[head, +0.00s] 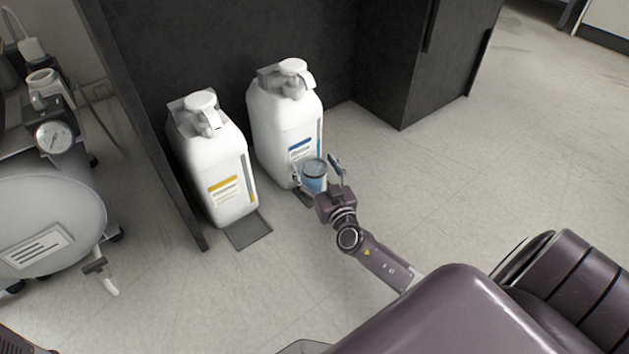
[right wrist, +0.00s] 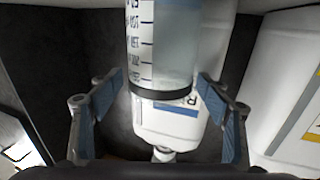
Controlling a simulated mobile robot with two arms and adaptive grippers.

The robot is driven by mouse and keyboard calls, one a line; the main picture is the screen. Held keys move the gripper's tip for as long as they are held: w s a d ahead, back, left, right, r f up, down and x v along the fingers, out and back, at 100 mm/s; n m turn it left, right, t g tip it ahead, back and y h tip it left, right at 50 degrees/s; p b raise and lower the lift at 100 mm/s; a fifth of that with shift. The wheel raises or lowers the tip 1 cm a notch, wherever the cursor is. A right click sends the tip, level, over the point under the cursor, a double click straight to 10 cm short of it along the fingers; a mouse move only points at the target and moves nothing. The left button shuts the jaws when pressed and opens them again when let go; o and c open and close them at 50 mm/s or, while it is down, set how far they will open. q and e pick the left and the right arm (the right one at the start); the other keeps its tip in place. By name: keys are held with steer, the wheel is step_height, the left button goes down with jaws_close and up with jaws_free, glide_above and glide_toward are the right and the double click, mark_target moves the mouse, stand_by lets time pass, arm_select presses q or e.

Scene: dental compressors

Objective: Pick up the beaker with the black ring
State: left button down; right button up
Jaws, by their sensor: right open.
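The beaker (head: 314,183) is clear with a bluish tint and stands in front of the right white bottle in the head view. In the right wrist view the beaker (right wrist: 166,45) shows printed volume marks and a black ring (right wrist: 165,94). My right gripper (head: 317,170) is open, with one finger on each side of the beaker. In the right wrist view the right gripper (right wrist: 163,95) shows gaps between both blue finger pads and the beaker. My left gripper is not in view.
The white blue-label bottle (head: 285,115) stands close behind the beaker. A white yellow-label bottle (head: 214,160) stands to its left. A dark cabinet (head: 415,60) rises behind. A compressor tank (head: 45,225) with a gauge is at left. The floor (head: 480,170) at right is clear.

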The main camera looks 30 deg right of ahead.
steer(key=c, duration=1.7)
steer(key=shift+o, duration=0.2)
